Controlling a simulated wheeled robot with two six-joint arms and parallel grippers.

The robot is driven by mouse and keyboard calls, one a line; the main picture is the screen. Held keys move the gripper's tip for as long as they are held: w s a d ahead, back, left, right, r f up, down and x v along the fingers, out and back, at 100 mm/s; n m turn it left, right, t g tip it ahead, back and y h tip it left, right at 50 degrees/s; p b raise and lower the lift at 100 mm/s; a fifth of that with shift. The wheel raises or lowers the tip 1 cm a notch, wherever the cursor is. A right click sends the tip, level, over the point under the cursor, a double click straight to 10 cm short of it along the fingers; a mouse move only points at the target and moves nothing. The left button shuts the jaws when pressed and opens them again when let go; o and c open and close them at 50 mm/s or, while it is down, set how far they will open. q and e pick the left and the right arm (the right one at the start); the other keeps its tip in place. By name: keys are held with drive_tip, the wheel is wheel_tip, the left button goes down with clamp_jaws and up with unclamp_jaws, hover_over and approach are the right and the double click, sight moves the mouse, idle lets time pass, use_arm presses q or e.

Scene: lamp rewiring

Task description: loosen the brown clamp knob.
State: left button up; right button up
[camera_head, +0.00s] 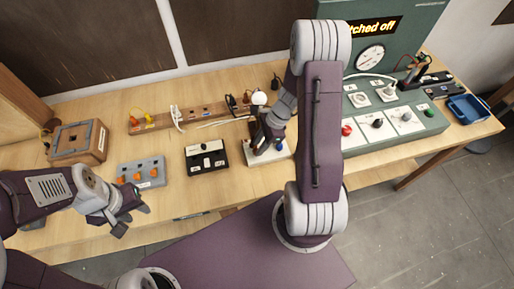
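A cream block (255,160) sits near the middle of the table's front part. A blue knob (279,146) shows at its right side. I cannot make out the brown clamp knob; my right gripper covers part of the block's top. My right gripper (262,143) points down at this block, with its dark fingertips at or just above the top. Whether it is open or shut on something is too small to tell. My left gripper (132,219) hangs in front of the table's left front edge, its fingers apart and empty.
A black box (206,157) stands left of the cream block, and a grey box with orange knobs (141,172) further left. A wooden box (78,141) is at far left. A wooden strip (205,111) lies behind. A green panel (400,145) and blue tray (468,108) are right.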

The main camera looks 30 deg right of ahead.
drive_tip(key=shift+d+x, duration=0.2)
drive_tip(key=shift+x, duration=0.8)
drive_tip(key=shift+a, duration=0.1)
drive_tip(key=shift+a, duration=0.1)
clamp_jaws()
